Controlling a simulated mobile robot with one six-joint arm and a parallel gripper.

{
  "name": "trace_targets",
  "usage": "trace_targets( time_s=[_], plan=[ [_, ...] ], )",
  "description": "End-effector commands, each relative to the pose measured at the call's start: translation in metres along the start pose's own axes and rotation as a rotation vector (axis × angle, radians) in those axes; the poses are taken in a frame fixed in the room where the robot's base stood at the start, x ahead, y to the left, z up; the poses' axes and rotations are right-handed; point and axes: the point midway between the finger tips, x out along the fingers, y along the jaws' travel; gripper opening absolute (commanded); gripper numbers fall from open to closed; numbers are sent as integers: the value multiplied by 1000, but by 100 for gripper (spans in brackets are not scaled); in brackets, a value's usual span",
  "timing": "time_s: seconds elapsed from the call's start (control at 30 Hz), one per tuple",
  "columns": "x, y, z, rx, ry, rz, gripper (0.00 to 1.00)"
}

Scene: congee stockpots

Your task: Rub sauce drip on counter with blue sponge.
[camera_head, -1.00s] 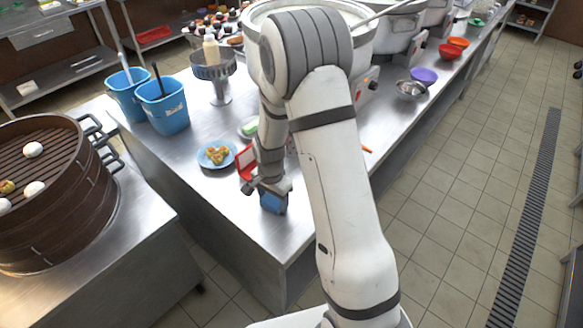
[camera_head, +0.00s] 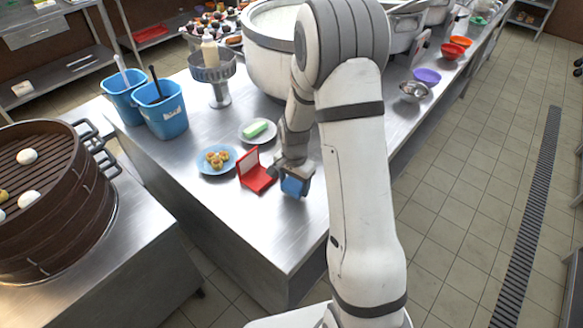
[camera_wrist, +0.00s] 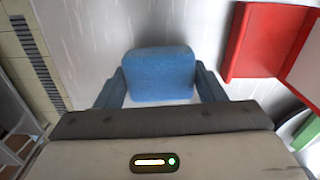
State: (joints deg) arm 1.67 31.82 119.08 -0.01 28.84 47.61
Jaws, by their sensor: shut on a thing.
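My gripper (camera_head: 291,180) is shut on the blue sponge (camera_head: 294,186), over the steel counter (camera_head: 245,235) just right of the red open case. In the wrist view the sponge (camera_wrist: 158,73) sits between the two fingers (camera_wrist: 160,88) with the counter behind it. I cannot tell whether the sponge touches the counter. I cannot make out a sauce drip in either view; my arm hides part of the counter.
The red open case (camera_head: 254,176) stands close to the gripper's left. A blue plate with food (camera_head: 216,160) and a plate with a green block (camera_head: 258,130) lie behind. Blue buckets (camera_head: 165,117) and a large pot (camera_head: 270,65) stand farther back. The counter's front corner is clear.

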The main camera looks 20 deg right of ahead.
Motion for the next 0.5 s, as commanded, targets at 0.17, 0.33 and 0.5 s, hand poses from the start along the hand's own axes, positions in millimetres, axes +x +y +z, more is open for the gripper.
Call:
trace_targets(
  time_s=[0.17, 0.33, 0.5],
  plan=[
    [-18, -1, 2, -5, -3, 3, 42],
    [-33, -1, 3, -6, -2, 3, 42],
    [-49, -2, 3, -7, -3, 3, 42]
  ],
)
